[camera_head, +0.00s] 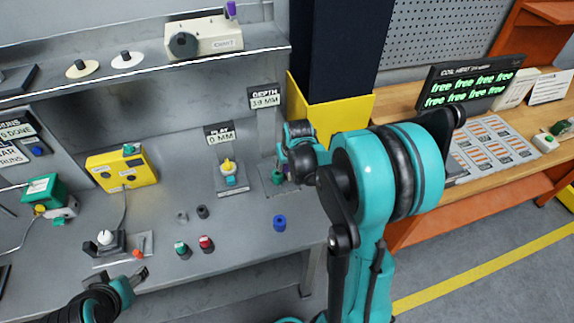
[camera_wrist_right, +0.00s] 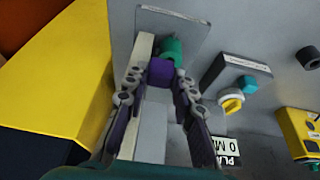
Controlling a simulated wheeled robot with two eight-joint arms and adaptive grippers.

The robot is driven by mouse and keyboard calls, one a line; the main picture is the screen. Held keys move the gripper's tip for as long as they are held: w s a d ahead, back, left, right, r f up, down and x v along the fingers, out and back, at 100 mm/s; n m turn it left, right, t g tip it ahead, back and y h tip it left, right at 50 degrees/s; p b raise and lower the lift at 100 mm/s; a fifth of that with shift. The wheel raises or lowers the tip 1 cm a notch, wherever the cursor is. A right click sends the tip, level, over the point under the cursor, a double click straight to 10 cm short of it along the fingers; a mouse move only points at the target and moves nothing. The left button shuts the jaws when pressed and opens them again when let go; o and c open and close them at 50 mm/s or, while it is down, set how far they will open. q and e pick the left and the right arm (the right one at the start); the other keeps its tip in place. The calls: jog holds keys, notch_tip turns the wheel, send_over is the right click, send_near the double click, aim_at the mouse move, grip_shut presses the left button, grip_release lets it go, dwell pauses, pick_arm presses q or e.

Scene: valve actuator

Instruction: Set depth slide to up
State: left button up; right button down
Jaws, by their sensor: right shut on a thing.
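The depth slide's purple handle (camera_wrist_right: 160,71) sits on a pale upright rail (camera_wrist_right: 152,128) in the right wrist view. My right gripper (camera_wrist_right: 157,88) is shut on this handle, with a finger on each side of it. In the head view my right gripper (camera_head: 284,170) is at the slide below the sign reading DEPTH 3.9 MM (camera_head: 264,96), and my wrist and arm hide much of the slide. A green knob (camera_wrist_right: 173,50) is beside the handle, near the base plate. My left gripper (camera_head: 120,280) is low at the left, apart from the slide, and looks open and empty.
A yellow knob on a plate (camera_head: 229,168) stands left of the slide under the 0 MM sign (camera_head: 219,135). A blue ring (camera_head: 279,223) lies in front. A yellow box (camera_head: 122,170) is farther left. A yellow panel (camera_head: 350,110) rises close at the right.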

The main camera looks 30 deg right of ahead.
aim_at(287, 166)
notch_tip(287, 166, up, 6)
jog(key=p, duration=0.3)
jog(key=shift+f, duration=0.2)
jog(key=shift+w+f, duration=0.15)
jog(key=c, duration=1.2)
grip_release()
jog(key=v, duration=1.2)
jog(key=shift+s, duration=0.2)
